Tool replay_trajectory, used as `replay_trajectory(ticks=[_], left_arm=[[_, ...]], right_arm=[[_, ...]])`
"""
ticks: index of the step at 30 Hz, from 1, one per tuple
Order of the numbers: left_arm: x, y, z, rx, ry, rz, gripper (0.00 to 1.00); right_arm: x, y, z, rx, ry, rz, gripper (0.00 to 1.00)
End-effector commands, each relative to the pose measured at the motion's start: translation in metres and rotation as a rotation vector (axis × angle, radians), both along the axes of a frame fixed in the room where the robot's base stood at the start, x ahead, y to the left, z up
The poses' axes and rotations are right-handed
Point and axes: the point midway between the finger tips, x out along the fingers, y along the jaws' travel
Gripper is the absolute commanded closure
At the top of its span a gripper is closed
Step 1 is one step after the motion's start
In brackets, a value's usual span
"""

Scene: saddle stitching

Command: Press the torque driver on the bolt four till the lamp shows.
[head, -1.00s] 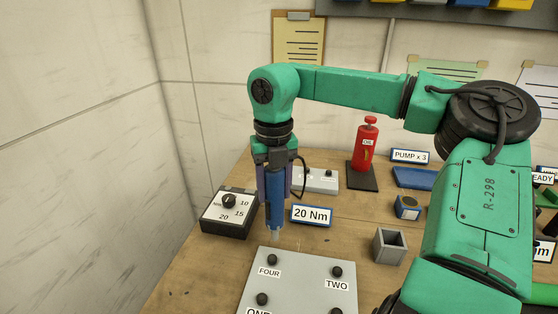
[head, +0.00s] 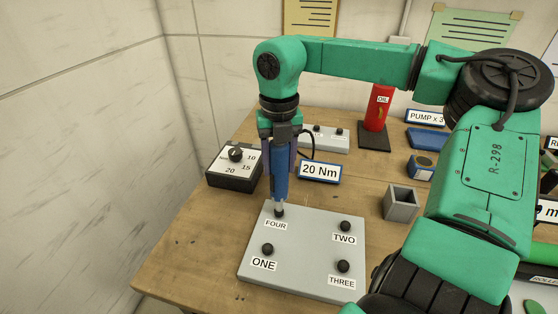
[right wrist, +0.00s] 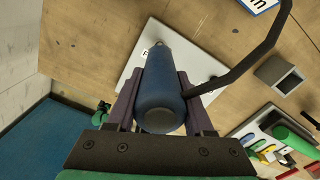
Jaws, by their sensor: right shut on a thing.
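My right gripper (head: 279,150) is shut on the blue torque driver (head: 281,177), which hangs upright, tip down. The driver's tip is at bolt four (head: 279,212), the dark bolt above the FOUR label; whether it presses on the bolt I cannot tell. The grey plate (head: 310,286) also carries bolts ONE (head: 267,249), TWO (head: 345,226) and THREE (head: 343,266). In the right wrist view the driver (right wrist: 162,90) sits between the two fingers and hides the bolt. I see no lit lamp on the driver. My left gripper is not in view.
A dial box (head: 235,167) stands left of the driver, and a 20 Nm sign (head: 320,171) to its right. A grey open box (head: 400,203), a red oil can (head: 377,108) and a blue tray (head: 427,139) stand farther right. The wooden table (head: 190,245) is bare at left.

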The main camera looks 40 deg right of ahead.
Motion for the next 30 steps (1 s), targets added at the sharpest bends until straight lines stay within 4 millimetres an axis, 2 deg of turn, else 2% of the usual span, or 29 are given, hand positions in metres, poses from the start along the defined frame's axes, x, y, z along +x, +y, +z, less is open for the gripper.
replay_trajectory(ticks=[30], left_arm=[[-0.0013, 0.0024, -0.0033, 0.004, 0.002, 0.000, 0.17]], right_arm=[[0.0002, 0.0003, -0.0034, 0.001, 0.000, 0.001, 1.00]])
